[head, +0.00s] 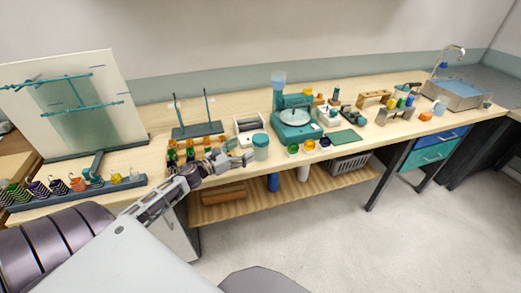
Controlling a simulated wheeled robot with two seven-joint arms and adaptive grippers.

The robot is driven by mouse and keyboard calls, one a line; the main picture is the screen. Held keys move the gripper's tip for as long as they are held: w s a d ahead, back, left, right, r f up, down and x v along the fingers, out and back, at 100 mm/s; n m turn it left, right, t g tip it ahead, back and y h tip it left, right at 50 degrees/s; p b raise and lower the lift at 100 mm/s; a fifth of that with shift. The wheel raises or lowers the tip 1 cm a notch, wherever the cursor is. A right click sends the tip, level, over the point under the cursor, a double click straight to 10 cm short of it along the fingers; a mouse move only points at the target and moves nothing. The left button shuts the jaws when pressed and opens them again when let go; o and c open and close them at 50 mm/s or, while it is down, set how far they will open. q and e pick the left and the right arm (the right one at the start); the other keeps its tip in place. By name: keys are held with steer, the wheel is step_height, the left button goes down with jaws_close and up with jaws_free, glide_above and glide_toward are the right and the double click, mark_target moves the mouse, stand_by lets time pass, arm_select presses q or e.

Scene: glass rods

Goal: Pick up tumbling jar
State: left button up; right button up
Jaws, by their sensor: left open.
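The jar that looks like the tumbling jar (260,151) stands upright near the front edge of the workbench, pale teal with a darker teal lid. My left arm comes in from the lower left, and its gripper (243,157) is open with the fingertips just left of the jar, pointing toward it. Whether a fingertip touches the jar is too small to tell. Nothing shows between the fingers. My right gripper is not in view.
Small coloured-capped bottles (188,150) crowd the bench left of the jar. A grey-white device (248,125) stands behind it, and a teal machine (295,120) behind right. Small jars (309,145) and a green mat (345,136) lie to the right.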

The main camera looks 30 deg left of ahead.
mark_target(254, 143)
arm_select(q)
steer(key=shift+w+d, duration=0.15)
steer(key=shift+w, duration=0.45)
steer(key=shift+x, duration=1.15)
steer(key=shift+w, duration=0.2)
steer(key=shift+w+d, duration=0.15)
steer(key=shift+w, duration=0.05)
steer(key=shift+w+p, duration=0.15)
steer(key=shift+p, duration=0.15)
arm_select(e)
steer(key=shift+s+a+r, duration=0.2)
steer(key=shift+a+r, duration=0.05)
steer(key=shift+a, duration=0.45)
